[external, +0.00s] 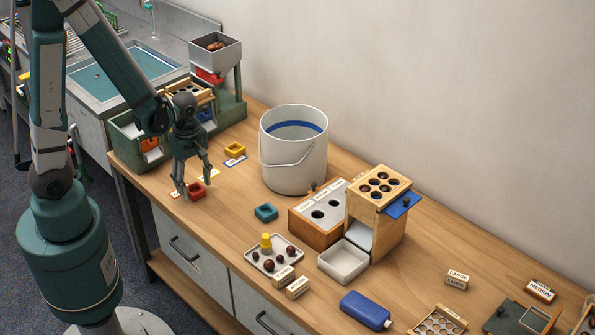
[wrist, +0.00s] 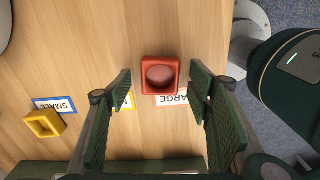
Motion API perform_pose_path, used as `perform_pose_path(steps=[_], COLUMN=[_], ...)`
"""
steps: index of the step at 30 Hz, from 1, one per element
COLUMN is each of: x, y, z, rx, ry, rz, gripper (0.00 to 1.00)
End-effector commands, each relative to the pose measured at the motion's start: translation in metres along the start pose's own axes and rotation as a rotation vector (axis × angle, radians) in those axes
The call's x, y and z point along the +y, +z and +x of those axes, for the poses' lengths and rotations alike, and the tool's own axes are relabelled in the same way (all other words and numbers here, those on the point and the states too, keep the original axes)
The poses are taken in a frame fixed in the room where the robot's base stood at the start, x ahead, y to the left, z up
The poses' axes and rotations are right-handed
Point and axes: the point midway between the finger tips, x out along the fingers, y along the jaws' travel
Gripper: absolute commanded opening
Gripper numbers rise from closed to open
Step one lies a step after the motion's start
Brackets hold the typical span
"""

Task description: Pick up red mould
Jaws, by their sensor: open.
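The red mould (external: 197,191) is a small square open block lying on the wooden table near its front left edge. In the wrist view my gripper (wrist: 160,82) is open, with a finger on each side of the mould and a gap to both. Nothing is held.
A yellow mould (external: 235,150) sits by a "SMALL" label (wrist: 55,104). A teal mould (external: 266,212) lies to the right. A white bucket (external: 293,165) stands behind. A green sorting machine (external: 128,150) stands at the left. A tray (external: 273,244) holds chestnuts.

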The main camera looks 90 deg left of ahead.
Motion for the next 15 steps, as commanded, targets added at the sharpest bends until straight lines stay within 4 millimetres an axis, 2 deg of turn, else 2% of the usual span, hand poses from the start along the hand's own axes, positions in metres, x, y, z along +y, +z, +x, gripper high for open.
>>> perform_pose_path(steps=[4,15], x=[-0.0005,-0.0005], y=[0.0,0.0], z=[0.0063,0.0064], rx=[0.0,0.0], ry=[0.0,0.0], rz=[0.0,0.0], gripper=[0.51,0.51])
